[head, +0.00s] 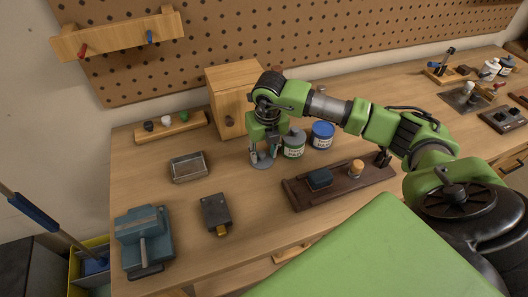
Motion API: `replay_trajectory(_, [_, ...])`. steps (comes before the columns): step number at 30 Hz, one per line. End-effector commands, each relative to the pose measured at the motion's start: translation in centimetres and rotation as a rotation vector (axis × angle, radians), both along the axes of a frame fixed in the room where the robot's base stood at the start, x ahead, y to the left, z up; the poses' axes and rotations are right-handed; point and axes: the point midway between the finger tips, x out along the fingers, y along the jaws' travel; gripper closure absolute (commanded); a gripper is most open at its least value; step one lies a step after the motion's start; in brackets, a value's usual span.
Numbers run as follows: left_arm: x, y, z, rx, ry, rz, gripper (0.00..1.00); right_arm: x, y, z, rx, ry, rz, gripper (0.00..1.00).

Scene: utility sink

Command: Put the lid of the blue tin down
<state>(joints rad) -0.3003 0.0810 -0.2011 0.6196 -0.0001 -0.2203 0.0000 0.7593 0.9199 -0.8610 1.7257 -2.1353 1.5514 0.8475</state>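The blue tin (322,136) stands upright on the workbench, with a blue top and a pale label. A flat grey disc (263,162), which looks like a lid, is at or just above the bench, left of the tins. My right gripper (263,155) points straight down at this disc, with its fingertips apart over it. I cannot tell whether the fingers grip the disc or whether it rests on the wood. My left gripper is out of view.
A dark tray (343,188) with a blue block lies in front right. A metal tray (188,167) is to the left, with bare bench between.

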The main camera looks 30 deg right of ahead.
Motion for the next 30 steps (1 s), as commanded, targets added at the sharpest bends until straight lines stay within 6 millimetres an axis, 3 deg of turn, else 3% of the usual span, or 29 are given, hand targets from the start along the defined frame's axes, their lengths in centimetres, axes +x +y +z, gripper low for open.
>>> replay_trajectory(7, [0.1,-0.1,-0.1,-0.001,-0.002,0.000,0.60,-0.1,0.1,1.0,0.001,-0.001,0.000,0.67])
replay_trajectory(21, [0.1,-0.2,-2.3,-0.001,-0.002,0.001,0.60,-1.4,0.4,10.3,0.000,-0.003,0.000,0.67])
replay_trajectory(30, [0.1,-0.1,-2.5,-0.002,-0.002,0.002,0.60,-1.8,0.5,12.2,0.000,0.001,0.001,0.67])
